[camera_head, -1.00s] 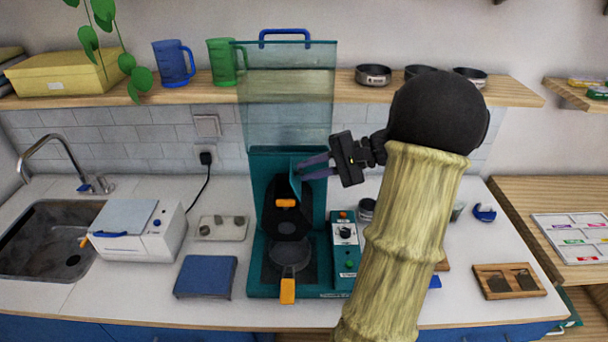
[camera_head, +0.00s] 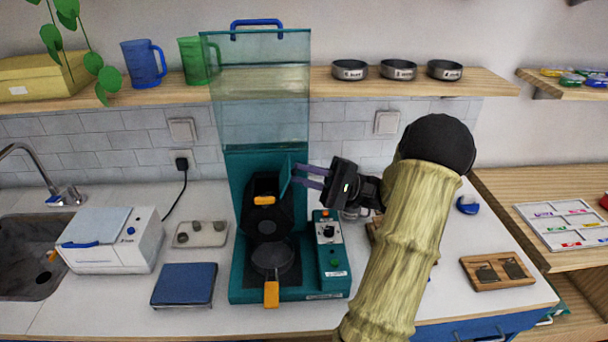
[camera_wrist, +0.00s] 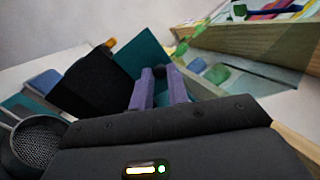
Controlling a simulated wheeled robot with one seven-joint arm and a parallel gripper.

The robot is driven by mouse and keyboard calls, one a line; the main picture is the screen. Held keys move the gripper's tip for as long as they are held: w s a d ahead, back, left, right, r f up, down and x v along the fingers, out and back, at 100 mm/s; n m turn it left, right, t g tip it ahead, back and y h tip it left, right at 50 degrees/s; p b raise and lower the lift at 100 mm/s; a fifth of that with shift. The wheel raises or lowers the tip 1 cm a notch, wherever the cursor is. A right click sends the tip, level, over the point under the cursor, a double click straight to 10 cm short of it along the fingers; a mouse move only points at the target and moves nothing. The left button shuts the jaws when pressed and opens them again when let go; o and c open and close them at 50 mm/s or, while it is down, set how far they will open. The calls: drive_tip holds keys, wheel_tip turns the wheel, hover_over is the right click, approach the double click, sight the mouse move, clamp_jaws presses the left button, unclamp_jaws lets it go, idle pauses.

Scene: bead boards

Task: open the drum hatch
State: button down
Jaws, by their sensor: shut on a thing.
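The teal machine (camera_head: 238,262) stands on the counter with a black drum (camera_head: 262,222) in its front. The drum hatch (camera_head: 286,176) is a thin teal panel, standing swung outward at the right of the drum opening. It also shows as a teal sheet in the wrist view (camera_wrist: 147,52). My gripper (camera_head: 299,175) reaches in from the right, its purple fingers shut on the hatch's edge. In the wrist view the fingers (camera_wrist: 158,75) meet the panel; the exact contact is partly hidden. An orange handle (camera_head: 264,200) shows on the drum.
A clear hopper (camera_head: 258,95) rises above the machine. A control box (camera_head: 331,262) stands at its right, below my gripper. A blue pad (camera_head: 184,285) and a white appliance (camera_head: 112,240) are at the left. A wooden tray (camera_head: 497,271) lies at the right.

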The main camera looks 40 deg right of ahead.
idle(0.4)
drive_tip(key=c, duration=1.4)
unclamp_jaws()
drive_tip(key=shift+o, duration=0.2)
drive_tip(key=shift+f, duration=0.1)
drive_tip(key=b+v, duration=0.2)
drive_tip(key=v, duration=1.5)
drive_tip(key=shift+f+b, duration=0.15)
drive_tip(key=shift+b, duration=0.2)
drive_tip(key=shift+d, duration=0.1)
